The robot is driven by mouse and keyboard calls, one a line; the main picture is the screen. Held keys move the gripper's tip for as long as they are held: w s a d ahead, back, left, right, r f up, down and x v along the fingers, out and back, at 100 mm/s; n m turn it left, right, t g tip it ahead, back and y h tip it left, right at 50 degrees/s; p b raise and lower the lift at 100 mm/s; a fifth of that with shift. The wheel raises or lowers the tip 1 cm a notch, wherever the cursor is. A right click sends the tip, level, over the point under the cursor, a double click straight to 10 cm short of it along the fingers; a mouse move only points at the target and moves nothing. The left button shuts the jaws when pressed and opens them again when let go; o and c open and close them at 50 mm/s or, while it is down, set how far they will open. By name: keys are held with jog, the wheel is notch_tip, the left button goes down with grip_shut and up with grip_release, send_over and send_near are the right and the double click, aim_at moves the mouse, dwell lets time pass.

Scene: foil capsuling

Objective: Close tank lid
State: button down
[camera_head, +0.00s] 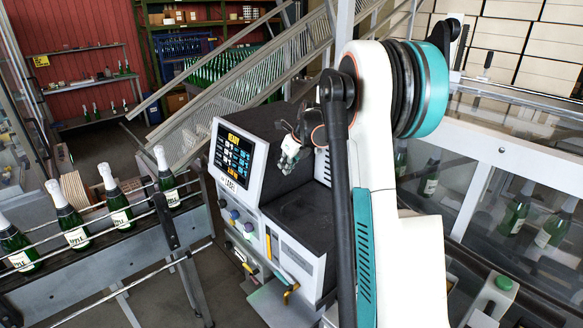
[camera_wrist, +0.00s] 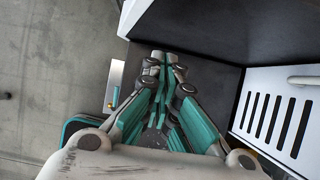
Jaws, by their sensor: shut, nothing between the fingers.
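My gripper (camera_head: 289,155) is shut and empty, fingers pointing down, in front of the dark upper housing of the capsuling machine (camera_head: 250,185). It hangs above the machine's low black top (camera_head: 300,208), which bears a faint outline. In the wrist view my closed fingers (camera_wrist: 165,62) lie over this dark top (camera_wrist: 215,85); I see no contact. The top looks flat, but I cannot tell for sure which part is the tank lid or how it stands. A white slotted panel (camera_wrist: 280,110) stands on the right in the wrist view, partly visible behind my arm in the head view.
A lit screen (camera_head: 232,155) is on the machine's front. A conveyor with rails (camera_head: 120,245) carries several green bottles (camera_head: 70,225) on the left. A glazed enclosure (camera_head: 500,190) with bottles is on the right. Grey floor (camera_wrist: 50,80) is clear beside the machine.

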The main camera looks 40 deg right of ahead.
jog(key=b+x, duration=0.2)
jog(key=x, duration=0.4)
jog(key=shift+w+r, duration=0.15)
jog(key=shift+w, duration=0.3)
jog(key=shift+s+r, duration=0.1)
jog(key=shift+r, duration=0.05)
